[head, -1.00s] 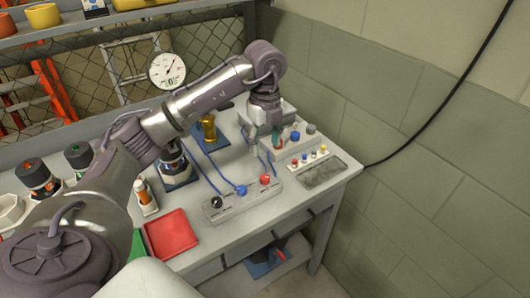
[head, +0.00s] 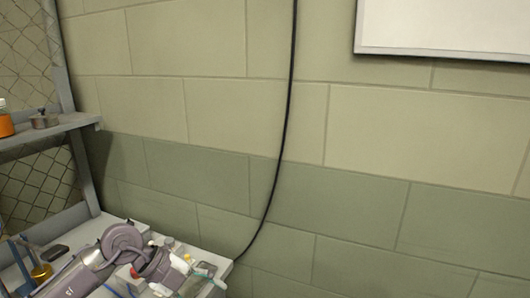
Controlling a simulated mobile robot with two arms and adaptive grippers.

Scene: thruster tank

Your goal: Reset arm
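My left arm comes in at the bottom left, over the right end of the workbench (head: 215,262). Its grey wrist bends above the bench among small parts. The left gripper (head: 188,280) seems to be at the bottom edge, small and partly hidden, so whether its fingers are open or shut does not show. My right gripper is not in view.
A black cable (head: 284,130) hangs down the green block wall (head: 400,215) to the bench. A white board (head: 445,28) is at upper right. A shelf (head: 45,130) holds an orange-labelled bottle (head: 5,122). The bench corner is cluttered. No objects stand before the wall on the right.

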